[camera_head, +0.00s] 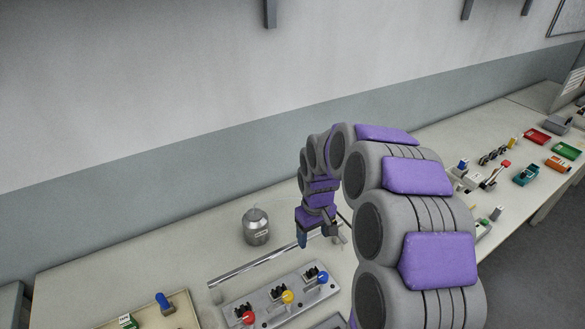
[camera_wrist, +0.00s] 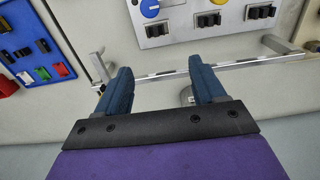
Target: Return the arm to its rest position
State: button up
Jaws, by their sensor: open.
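My gripper (camera_head: 318,240) is at the end of my purple and grey arm, which arches over the bench from the right and bends down. In the wrist view my gripper (camera_wrist: 160,88) shows two blue-grey fingers spread apart with nothing between them. A metal rail (camera_head: 262,265) lies along the bench; in the wrist view the rail (camera_wrist: 240,60) runs behind the fingertips. I cannot tell how far the fingertips are from it.
A silver canister (camera_head: 256,226) stands left of my gripper. A panel with red, yellow and blue knobs (camera_head: 285,297) lies in front. Small parts and coloured bins (camera_head: 536,137) fill the bench's right side.

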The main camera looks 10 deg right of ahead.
jog(key=s+r+m, duration=0.1)
jog(key=s+r, duration=0.2)
jog(key=s, duration=0.8)
jog(key=s+r+m+g+b, duration=0.1)
jog(key=s+r+m, duration=0.1)
jog(key=s, duration=1)
jog(key=s+r+m+b, duration=0.1)
jog(key=s+r, duration=0.2)
jog(key=s, duration=0.9)
jog(key=shift+s+d+r+g, duration=0.2)
jog(key=shift+d+r+g, duration=0.05)
jog(key=shift+r+g, duration=0.15)
